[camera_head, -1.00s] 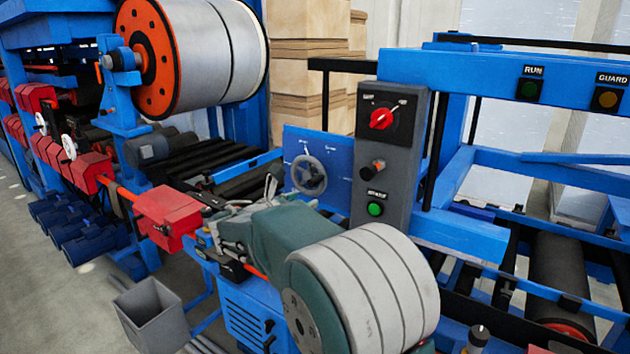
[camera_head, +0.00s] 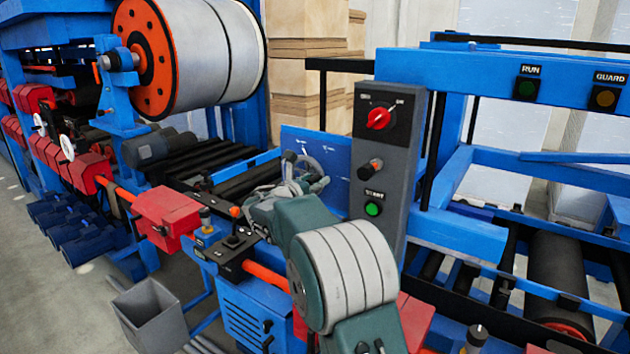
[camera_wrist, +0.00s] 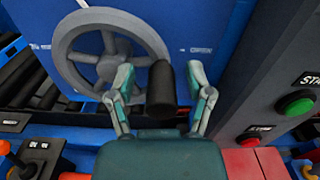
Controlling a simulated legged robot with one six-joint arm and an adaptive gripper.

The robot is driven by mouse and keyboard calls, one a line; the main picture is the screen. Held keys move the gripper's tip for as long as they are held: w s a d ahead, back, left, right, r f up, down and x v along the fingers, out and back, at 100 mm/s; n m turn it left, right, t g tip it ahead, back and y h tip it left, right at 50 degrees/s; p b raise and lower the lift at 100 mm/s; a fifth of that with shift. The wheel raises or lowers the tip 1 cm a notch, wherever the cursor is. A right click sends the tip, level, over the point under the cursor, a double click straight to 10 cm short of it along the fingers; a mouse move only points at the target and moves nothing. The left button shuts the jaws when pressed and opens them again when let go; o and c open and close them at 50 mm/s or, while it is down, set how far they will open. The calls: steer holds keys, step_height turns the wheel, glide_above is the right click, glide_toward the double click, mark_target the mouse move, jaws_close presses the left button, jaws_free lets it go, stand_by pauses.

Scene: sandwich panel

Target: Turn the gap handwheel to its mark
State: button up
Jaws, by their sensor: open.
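The gap handwheel (camera_wrist: 68,50) is a grey spoked wheel on a blue panel (camera_wrist: 220,20). Its black crank handle (camera_wrist: 161,92) sticks out toward the camera at the wheel's lower right. My gripper (camera_wrist: 160,67) is open, with one finger on each side of the handle in the wrist view. Gaps show between fingers and handle; contact cannot be told. In the head view my gripper (camera_head: 304,172) is in front of the handwheel (camera_head: 326,156) and hides much of it. Small white labels on the panel are too small to read; the mark is not clear.
A grey control box (camera_head: 386,160) with a red selector, a black knob and a green button stands close to the right of the wheel. A red box (camera_head: 168,220) and a joystick panel (camera_head: 236,244) lie below left. Black rollers run behind left.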

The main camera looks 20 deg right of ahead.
jaws_close()
